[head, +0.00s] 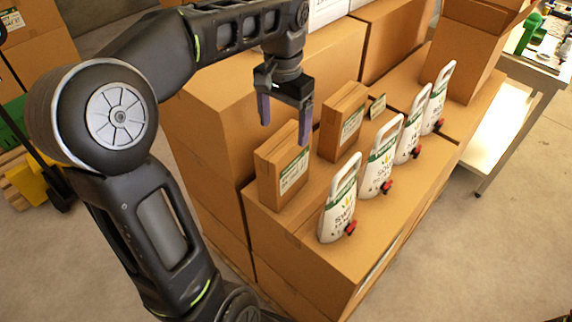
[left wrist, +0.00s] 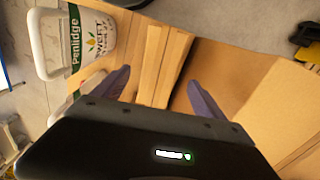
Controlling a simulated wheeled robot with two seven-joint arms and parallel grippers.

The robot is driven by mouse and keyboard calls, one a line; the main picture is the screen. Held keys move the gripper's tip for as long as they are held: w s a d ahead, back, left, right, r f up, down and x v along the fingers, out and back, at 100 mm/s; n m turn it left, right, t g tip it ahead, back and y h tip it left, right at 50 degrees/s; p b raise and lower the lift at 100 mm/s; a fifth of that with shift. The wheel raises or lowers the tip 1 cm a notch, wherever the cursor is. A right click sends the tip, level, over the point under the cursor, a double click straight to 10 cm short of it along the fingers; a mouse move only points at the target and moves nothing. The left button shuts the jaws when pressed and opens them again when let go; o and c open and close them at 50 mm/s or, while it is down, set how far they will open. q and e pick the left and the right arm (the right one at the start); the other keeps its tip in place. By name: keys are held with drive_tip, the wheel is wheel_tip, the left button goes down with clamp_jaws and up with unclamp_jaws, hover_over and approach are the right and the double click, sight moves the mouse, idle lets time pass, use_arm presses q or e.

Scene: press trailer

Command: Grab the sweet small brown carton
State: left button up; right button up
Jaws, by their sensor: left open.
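Two small brown cartons with green-and-white labels stand on larger boxes in the head view: a near one (head: 283,172) and a farther one (head: 343,121). Their label wording is too small to read. My left gripper (head: 285,134) is open and empty, fingers pointing down just above the near carton. In the left wrist view, a brown carton (left wrist: 160,62) shows between and beyond the open fingers (left wrist: 158,78). No contact is visible. My right gripper is out of view.
Several white handled pouches with red taps, the nearest one (head: 339,205) included, stand in a row right of the cartons. One pouch (left wrist: 92,40) reads "Penlidge SWEET" in the left wrist view. Large stacked boxes (head: 225,95) rise behind. A table (head: 535,75) stands at the right.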

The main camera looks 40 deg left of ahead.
sight(284, 168)
use_arm(q)
drive_tip(key=shift+f, duration=1.3)
wheel_tip(284, 168, down, 5)
drive_tip(key=shift+s+d+f+p, duration=0.1)
drive_tip(key=shift+p, duration=0.75)
drive_tip(key=shift+c, duration=0.3)
clamp_jaws()
